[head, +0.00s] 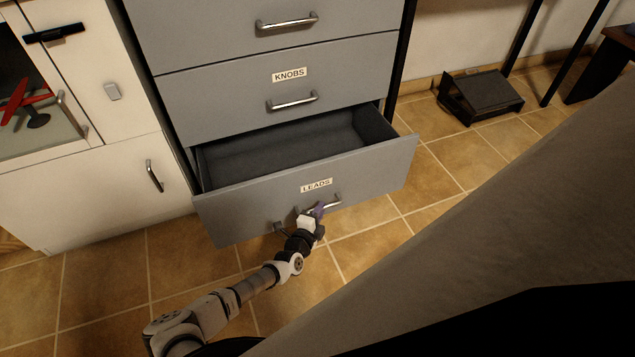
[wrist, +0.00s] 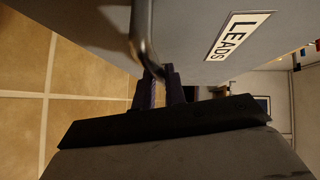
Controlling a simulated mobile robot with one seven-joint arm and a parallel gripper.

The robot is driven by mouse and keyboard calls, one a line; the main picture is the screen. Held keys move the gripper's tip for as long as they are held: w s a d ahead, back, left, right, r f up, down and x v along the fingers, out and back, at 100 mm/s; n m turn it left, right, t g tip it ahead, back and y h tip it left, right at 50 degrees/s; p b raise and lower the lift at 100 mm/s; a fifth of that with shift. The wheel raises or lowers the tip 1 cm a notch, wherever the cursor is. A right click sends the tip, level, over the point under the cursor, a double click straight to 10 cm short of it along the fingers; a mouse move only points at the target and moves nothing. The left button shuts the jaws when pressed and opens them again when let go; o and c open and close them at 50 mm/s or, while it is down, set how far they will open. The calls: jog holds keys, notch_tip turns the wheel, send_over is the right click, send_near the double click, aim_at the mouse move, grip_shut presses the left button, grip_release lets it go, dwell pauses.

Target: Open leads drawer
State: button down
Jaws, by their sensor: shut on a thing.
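The leads drawer (head: 370,174) is the lowest drawer of a grey cabinet, with a white LEADS label (head: 316,185) on its front. It stands pulled out, and its dark inside (head: 290,150) looks empty. Its metal handle (head: 331,204) sits below the label. My gripper (head: 318,211) is at this handle, low on the drawer front. In the wrist view the handle (wrist: 141,40) runs down to the purple fingers of my gripper (wrist: 160,88), which are shut on it. The LEADS label (wrist: 237,35) shows right of the handle there.
The KNOBS drawer (head: 250,95) above is shut. A white cabinet (head: 90,190) stands at the left, with a red model plane (head: 22,100) behind glass. A dark box (head: 482,96) lies on the tiled floor at the right. A large grey surface (head: 500,240) fills the lower right.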

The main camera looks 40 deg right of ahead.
jog(key=shift+s+a, duration=0.1)
jog(key=shift+s, duration=0.6)
jog(key=c, duration=1.5)
grip_release()
jog(key=shift+o, duration=0.2)
jog(key=p+v, duration=0.2)
jog(key=v, duration=1.2)
jog(key=shift+f, duration=0.1)
